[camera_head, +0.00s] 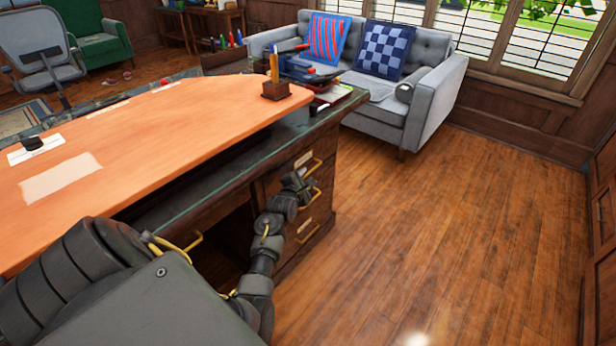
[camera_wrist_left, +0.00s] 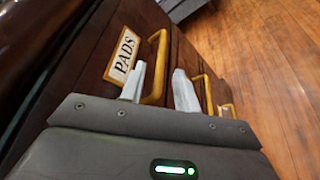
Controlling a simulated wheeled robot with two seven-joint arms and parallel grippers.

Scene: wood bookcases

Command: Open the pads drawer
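The pads drawer (camera_head: 285,173) is the top drawer at the end of the wooden desk and looks closed, with its front flush. Its "PADS" label (camera_wrist_left: 123,55) reads clearly in the left wrist view. Its brass handle (camera_wrist_left: 157,60) is beside the label, and the handle also shows in the head view (camera_head: 314,166). My left gripper (camera_wrist_left: 160,88) is open, its two pale fingers apart on either side of the handle. I cannot tell whether either finger touches it. In the head view my left gripper (camera_head: 300,182) is close to the drawer front. My right gripper is not in view.
Further drawers with brass handles (camera_head: 309,199) sit below. The desk top (camera_head: 190,110) carries a pencil holder (camera_head: 276,90) near its corner. A grey sofa (camera_head: 430,97) stands behind. The wooden floor (camera_head: 440,220) to the right of the desk is clear.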

